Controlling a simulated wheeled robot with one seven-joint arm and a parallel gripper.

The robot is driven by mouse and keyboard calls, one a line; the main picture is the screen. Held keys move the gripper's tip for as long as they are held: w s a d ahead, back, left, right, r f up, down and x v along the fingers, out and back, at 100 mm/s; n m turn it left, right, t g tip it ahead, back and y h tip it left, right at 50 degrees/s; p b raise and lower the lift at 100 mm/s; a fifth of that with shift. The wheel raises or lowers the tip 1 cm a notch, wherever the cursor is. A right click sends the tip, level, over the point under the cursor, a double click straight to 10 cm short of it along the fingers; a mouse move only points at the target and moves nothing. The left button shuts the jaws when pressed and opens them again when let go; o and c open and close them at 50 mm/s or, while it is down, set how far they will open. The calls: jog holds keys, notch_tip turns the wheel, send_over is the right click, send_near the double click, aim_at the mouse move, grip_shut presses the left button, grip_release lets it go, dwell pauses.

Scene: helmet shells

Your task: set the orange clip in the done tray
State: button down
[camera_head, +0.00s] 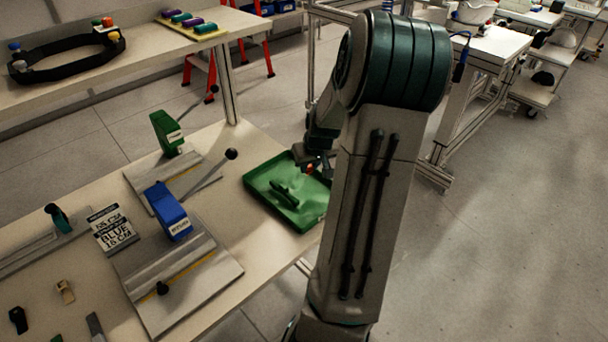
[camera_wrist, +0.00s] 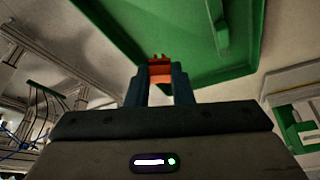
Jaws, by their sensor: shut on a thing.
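The orange clip (camera_wrist: 160,70) is held between the two blue fingers of my gripper (camera_wrist: 160,85) in the wrist view. In the head view, the clip (camera_head: 309,169) is a small orange spot by my gripper (camera_head: 312,166), which is largely hidden behind my arm. The green tray (camera_head: 258,186) lies on the table's right side, and I take it for the done tray. My gripper is at its far right part, seemingly above it. The tray's floor and rim (camera_wrist: 175,78) fill the top of the wrist view. A dark green piece (camera_head: 285,193) lies in the tray.
Left of the tray stand a green-headed device (camera_head: 167,133) and a blue-headed device (camera_head: 168,211), with a black-knobbed lever (camera_head: 231,154) reaching towards the tray. A sign card (camera_head: 112,229) and small loose parts (camera_head: 65,291) lie further left. My arm hides the tray's right side.

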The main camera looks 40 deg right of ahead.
jog(key=w+f, duration=0.1)
jog(key=w, duration=0.2)
jog(key=shift+d+f, duration=0.2)
jog(key=shift+f, duration=2.2)
jog(key=shift+s+f, duration=0.1)
jog(key=shift+f, duration=0.15)
jog(key=c, duration=1.3)
grip_release()
jog(key=shift+r, duration=0.1)
jog(key=shift+r, duration=0.15)
